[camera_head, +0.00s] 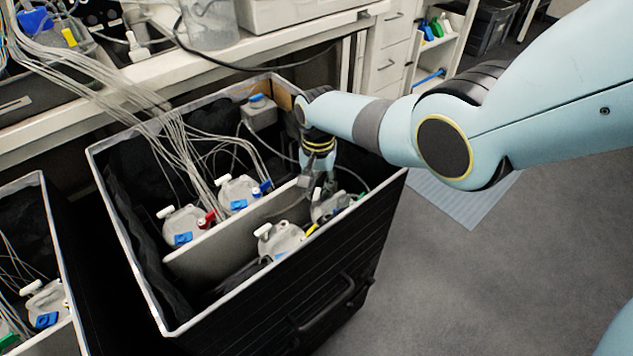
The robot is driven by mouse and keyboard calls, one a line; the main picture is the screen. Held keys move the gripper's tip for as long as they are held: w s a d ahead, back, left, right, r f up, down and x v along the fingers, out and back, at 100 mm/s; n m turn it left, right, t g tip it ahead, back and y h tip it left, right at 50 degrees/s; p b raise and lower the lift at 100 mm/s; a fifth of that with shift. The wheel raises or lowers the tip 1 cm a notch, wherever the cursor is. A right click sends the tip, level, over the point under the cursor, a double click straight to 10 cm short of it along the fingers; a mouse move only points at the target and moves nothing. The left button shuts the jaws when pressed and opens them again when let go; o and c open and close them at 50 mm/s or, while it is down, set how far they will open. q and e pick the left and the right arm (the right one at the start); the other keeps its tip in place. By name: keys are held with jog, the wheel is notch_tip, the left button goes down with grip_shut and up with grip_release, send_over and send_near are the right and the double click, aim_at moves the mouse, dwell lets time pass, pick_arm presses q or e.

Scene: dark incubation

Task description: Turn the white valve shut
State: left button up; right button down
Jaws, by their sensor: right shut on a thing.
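My right gripper (316,184) reaches down into the black box (130,262) from the upper right. Its fingers are shut at the top of a translucent bottle (328,208) in the box's right part. They look closed on that bottle's white valve, which they mostly hide, so its angle cannot be told. Other bottles in the box carry white valves in plain sight: one at the front (263,231), one at the left (166,212) and one in the middle (222,181). My left gripper is out of view.
A grey divider (205,258) splits the box lengthwise. Many thin clear tubes (185,145) run from the bench into it. A second box with bottles (42,190) stands at the left. A bench (150,75) lies behind. Grey floor at the right is open.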

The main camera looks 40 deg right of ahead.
aim_at(320, 191)
jog(key=m, duration=0.1)
jog(key=m+p, duration=0.1)
jog(key=m, duration=0.1)
jog(key=shift+s+d+m, duration=0.1)
jog(key=shift+s+m, duration=0.1)
jog(key=shift+m, duration=0.1)
jog(key=shift+s+m+p, duration=0.1)
jog(key=shift+m+p, duration=0.2)
jog(key=shift+m, duration=1.3)
jog(key=c, duration=1.3)
grip_release()
jog(key=shift+c, duration=0.2)
jog(key=shift+r, duration=3.95)
jog(key=shift+r, duration=0.1)
